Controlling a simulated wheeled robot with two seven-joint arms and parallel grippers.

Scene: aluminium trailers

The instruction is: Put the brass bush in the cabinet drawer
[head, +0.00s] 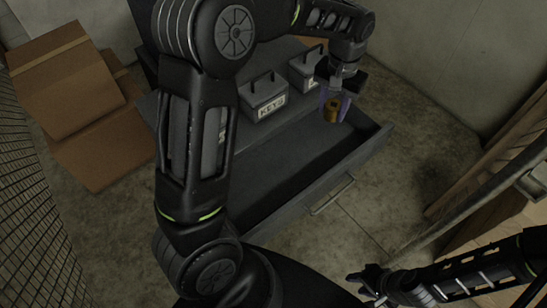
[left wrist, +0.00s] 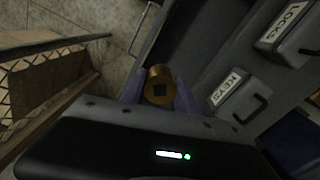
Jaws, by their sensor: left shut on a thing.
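The bush also shows between the fingers in the left wrist view (left wrist: 158,86). The cabinet drawer (head: 350,163) is pulled open, dark grey, with a bar handle on its front. In the head view the held bush appears over the drawer's far right part; its height above the floor of the drawer is hard to tell. My right gripper (head: 372,285) is low at the right, near the bottom edge, apparently empty; its jaw opening is unclear.
The front of the drawer floor looks clear. Cardboard boxes (head: 75,110) stand at the left. A wooden rack or pallet (head: 500,165) is at the right.

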